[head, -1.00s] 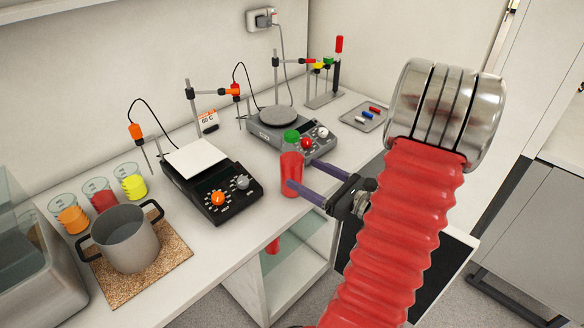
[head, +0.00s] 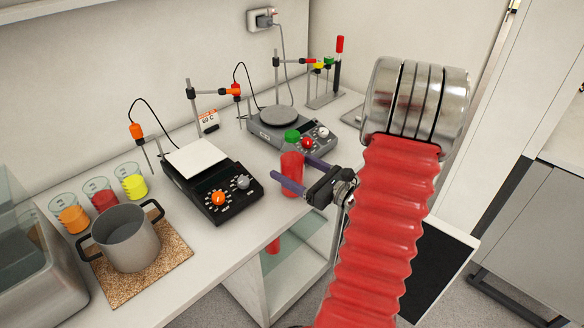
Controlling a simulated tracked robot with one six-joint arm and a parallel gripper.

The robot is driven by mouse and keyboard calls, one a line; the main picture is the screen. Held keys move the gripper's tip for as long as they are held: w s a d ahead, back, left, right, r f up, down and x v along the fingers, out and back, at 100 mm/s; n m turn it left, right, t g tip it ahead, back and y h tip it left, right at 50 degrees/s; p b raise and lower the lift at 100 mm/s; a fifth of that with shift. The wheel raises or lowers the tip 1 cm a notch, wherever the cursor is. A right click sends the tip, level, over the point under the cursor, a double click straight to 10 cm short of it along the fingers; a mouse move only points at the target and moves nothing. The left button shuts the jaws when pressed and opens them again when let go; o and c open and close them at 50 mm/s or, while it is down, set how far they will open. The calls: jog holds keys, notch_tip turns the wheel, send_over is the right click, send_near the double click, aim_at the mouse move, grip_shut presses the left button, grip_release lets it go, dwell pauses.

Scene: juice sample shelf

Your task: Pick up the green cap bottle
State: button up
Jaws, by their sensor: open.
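The green cap bottle (head: 291,166) stands upright near the front edge of the white counter, in front of the gap between the two hotplates. It holds red liquid. My gripper (head: 291,174) is open, its two purple fingers pointing left at the bottle's height. One finger crosses in front of the bottle's lower part and the other reaches toward its right side. The bottle appears to be between or right at the fingers; whether they touch it cannot be told.
A black hotplate (head: 222,197) stands left of the bottle and a grey hotplate (head: 270,133) behind it. A steel pot (head: 130,245) sits on a cork mat (head: 165,272). Beakers of juice (head: 101,199) stand behind the pot. Open shelves (head: 300,268) lie below the counter.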

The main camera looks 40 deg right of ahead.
aim_at(281, 163)
jog(key=shift+w+a+f, duration=0.1)
jog(key=shift+w+a, duration=0.05)
jog(key=shift+w, duration=0.9)
jog(key=shift+w+a+f, duration=0.1)
jog(key=shift+w+a, duration=0.05)
jog(key=shift+w, duration=0.85)
jog(key=shift+c, duration=0.5)
jog(key=shift+r, duration=0.1)
jog(key=c, duration=1.5)
